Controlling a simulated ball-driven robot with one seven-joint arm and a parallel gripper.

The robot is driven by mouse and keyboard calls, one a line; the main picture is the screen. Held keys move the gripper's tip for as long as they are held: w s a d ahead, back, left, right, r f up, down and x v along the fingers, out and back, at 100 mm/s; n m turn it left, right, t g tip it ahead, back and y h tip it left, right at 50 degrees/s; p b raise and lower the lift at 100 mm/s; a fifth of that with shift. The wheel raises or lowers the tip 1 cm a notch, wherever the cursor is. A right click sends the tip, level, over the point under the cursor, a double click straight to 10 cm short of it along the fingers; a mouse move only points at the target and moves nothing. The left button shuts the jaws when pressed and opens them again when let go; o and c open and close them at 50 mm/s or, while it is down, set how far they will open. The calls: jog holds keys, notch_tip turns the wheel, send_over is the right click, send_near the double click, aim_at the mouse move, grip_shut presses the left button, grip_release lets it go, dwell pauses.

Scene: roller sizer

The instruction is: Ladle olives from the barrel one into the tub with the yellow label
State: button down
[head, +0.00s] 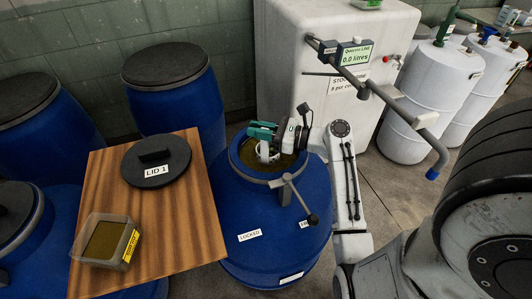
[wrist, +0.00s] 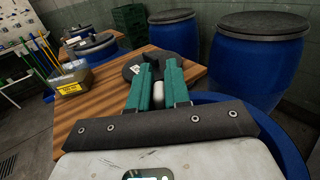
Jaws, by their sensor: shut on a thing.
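The open blue barrel (head: 265,250) stands in the middle of the head view, with a dark olive-brown surface inside its mouth. My gripper (head: 262,132), with green fingers, is over the mouth. In the wrist view my gripper (wrist: 158,80) is shut on a pale handle (wrist: 157,90), seemingly the ladle's. A white part (head: 266,153) shows below the fingers at the barrel mouth; the ladle's bowl is not clearly visible. The tub with the yellow label (head: 92,251) sits at the board's near left corner. Its inside looks olive-brown; I cannot tell its contents.
A black lid marked LID 1 (head: 156,160) lies on the wooden board (head: 178,222). Closed blue barrels (head: 180,100) stand behind and left. A white tank (head: 335,40) and a pipe arm (head: 395,105) are behind right.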

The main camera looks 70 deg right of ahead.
notch_tip(320, 180, up, 9)
jog(key=p, duration=0.6)
dwell(0.7)
dwell(0.4)
